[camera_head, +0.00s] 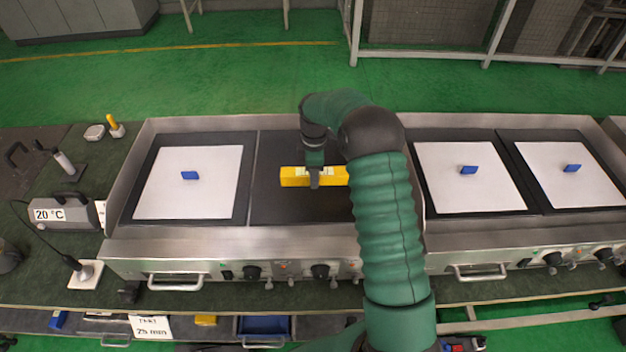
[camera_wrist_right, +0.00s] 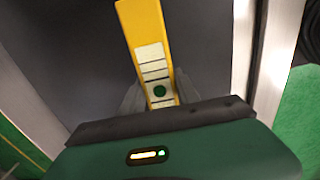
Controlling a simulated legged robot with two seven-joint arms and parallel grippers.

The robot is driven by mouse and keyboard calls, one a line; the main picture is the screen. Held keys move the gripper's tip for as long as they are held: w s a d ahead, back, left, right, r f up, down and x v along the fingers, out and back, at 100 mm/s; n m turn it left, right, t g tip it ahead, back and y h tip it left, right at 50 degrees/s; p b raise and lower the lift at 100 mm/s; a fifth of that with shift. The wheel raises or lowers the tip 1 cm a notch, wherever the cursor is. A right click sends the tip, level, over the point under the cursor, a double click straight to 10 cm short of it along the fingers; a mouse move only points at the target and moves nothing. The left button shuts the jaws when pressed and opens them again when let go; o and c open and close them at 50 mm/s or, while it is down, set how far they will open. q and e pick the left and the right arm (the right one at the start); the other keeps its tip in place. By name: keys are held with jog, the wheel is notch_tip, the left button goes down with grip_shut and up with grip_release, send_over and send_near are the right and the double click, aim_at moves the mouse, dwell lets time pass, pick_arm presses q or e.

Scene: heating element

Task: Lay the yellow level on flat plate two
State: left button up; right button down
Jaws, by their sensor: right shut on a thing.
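The yellow level (camera_head: 296,177) lies crosswise over the bare dark second plate (camera_head: 280,211), counted from the left. My right gripper (camera_head: 315,180) is shut on the level near its middle. In the right wrist view the yellow level (camera_wrist_right: 140,25) runs up between the jaws (camera_wrist_right: 158,92), with its white label and green vial facing the camera. The dark plate fills the background there. I cannot tell whether the level touches the plate or hangs just above it. My right arm hides the plate's right part. My left gripper is not in view.
White sheets with blue blocks lie on the left plate (camera_head: 152,205) and on two plates to the right (camera_head: 450,190), (camera_head: 600,190). A 20 °C device (camera_head: 62,208) stands at left. Steel rims and front knobs (camera_head: 320,271) border the plates.

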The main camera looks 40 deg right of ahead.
notch_tip(320, 180, down, 2)
jog(key=shift+s+a+f, duration=0.1)
jog(key=shift+s+a, duration=0.05)
jog(key=shift+w+d+f, duration=0.2)
jog(key=shift+d+f, duration=0.1)
jog(key=shift+f, duration=0.1)
jog(key=c, duration=1.1)
grip_release()
jog(key=shift+d, duration=0.1)
jog(key=shift+o, duration=1.1)
jog(key=shift+s, duration=0.1)
jog(key=shift+a, duration=0.2)
